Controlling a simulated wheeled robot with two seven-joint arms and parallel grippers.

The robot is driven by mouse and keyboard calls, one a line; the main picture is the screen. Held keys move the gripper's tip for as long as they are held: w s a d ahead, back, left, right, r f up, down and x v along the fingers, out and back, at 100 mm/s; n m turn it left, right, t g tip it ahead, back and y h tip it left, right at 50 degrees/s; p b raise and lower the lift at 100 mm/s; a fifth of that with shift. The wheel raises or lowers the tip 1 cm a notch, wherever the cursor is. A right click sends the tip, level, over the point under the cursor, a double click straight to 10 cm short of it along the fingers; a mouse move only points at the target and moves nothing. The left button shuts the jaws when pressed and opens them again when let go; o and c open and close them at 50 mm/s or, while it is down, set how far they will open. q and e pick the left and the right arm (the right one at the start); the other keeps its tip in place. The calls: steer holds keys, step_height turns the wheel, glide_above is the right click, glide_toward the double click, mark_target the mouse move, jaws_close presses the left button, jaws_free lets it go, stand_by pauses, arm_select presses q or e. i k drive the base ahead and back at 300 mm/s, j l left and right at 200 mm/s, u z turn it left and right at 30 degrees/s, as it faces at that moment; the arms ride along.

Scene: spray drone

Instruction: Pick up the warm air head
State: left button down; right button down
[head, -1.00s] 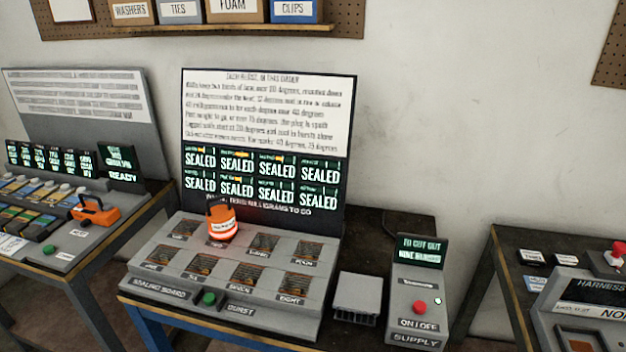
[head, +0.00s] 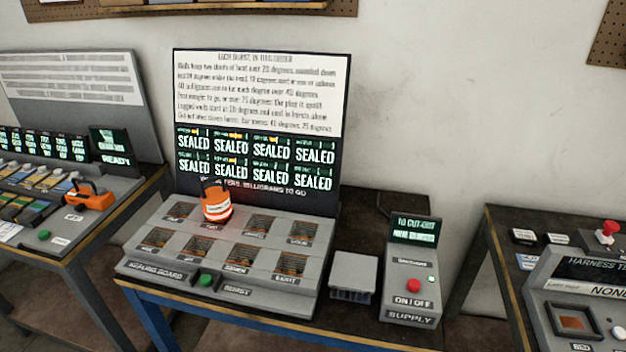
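An orange device with a dark handle and a pale striped label (head: 217,206), which looks like the warm air head, stands on the sealing board (head: 165,269). It sits over a well in the board's back row, second from the left, below the screens reading SEALED. A faint red glow shows beside it. Neither of my grippers is in the head view.
A small grey finned block (head: 353,276) and a supply box (head: 411,280) stand to the right. Another orange tool (head: 90,196) lies on the left bench. A harness tester (head: 585,300) stands far right.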

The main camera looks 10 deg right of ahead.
mark_target(217, 207)
steer(key=i+j, duration=0.2)
steer(key=j, duration=0.2)
steer(key=i+j, duration=0.15)
steer(key=j, duration=0.25)
steer(key=i+j+u, duration=0.1)
steer(key=j, duration=0.3)
steer(key=i, duration=0.1)
